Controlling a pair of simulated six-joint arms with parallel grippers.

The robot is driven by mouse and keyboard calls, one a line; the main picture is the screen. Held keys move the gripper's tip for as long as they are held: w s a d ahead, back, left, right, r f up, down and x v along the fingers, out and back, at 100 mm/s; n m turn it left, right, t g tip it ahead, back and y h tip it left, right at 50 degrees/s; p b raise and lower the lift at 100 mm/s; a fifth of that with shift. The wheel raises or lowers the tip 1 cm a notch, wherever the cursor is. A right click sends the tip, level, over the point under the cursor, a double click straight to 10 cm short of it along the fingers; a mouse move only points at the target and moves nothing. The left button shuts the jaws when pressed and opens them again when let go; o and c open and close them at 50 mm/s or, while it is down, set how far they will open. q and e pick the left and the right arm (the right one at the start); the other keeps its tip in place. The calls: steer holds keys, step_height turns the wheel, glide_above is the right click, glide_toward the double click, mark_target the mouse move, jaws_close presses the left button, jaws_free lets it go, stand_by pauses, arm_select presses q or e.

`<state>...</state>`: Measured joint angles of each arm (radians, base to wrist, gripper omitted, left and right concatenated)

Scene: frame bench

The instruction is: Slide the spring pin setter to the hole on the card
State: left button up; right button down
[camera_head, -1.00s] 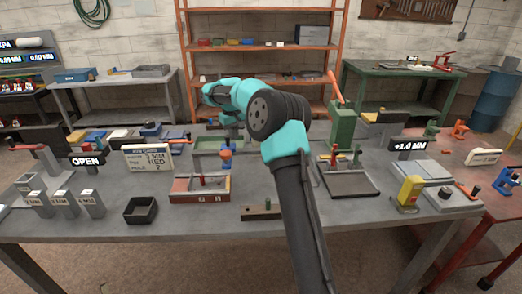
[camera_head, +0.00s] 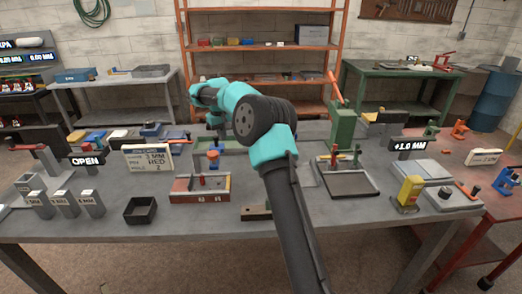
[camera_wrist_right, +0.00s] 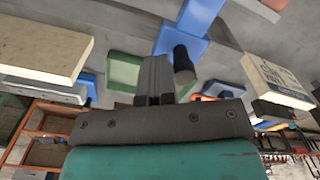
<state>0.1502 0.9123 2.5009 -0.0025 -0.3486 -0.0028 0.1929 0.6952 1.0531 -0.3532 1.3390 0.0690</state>
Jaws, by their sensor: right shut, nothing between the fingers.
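The pin card (camera_head: 148,158) stands on the bench and reads 3 MM, RED, 2; it also shows in the right wrist view (camera_wrist_right: 277,80). A blue setter with an orange collar (camera_head: 213,158) stands behind the red-sided fixture (camera_head: 187,197), which has small markings on its front. My right gripper (camera_head: 216,134) is low, just behind the setter. In the right wrist view its fingers (camera_wrist_right: 154,82) are shut and empty, beside a blue block (camera_wrist_right: 190,28) with a black knob (camera_wrist_right: 184,62). Whether they touch is unclear. The holes are too small to read. My left gripper is out of view.
A black open bin (camera_head: 140,211) and grey blocks (camera_head: 64,204) stand at the front left. A dark tray (camera_head: 347,182) and a green press (camera_head: 343,125) are right of my arm. An OPEN sign (camera_head: 86,161) stands left of the card.

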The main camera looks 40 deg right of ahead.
steer(key=shift+w+a, duration=1.7)
steer(key=shift+a, duration=0.25)
steer(key=shift+s+d, duration=0.2)
steer(key=shift+s+d, duration=0.35)
steer(key=shift+d, duration=0.05)
steer(key=shift+r, duration=3.5)
steer(key=shift+a, duration=0.1)
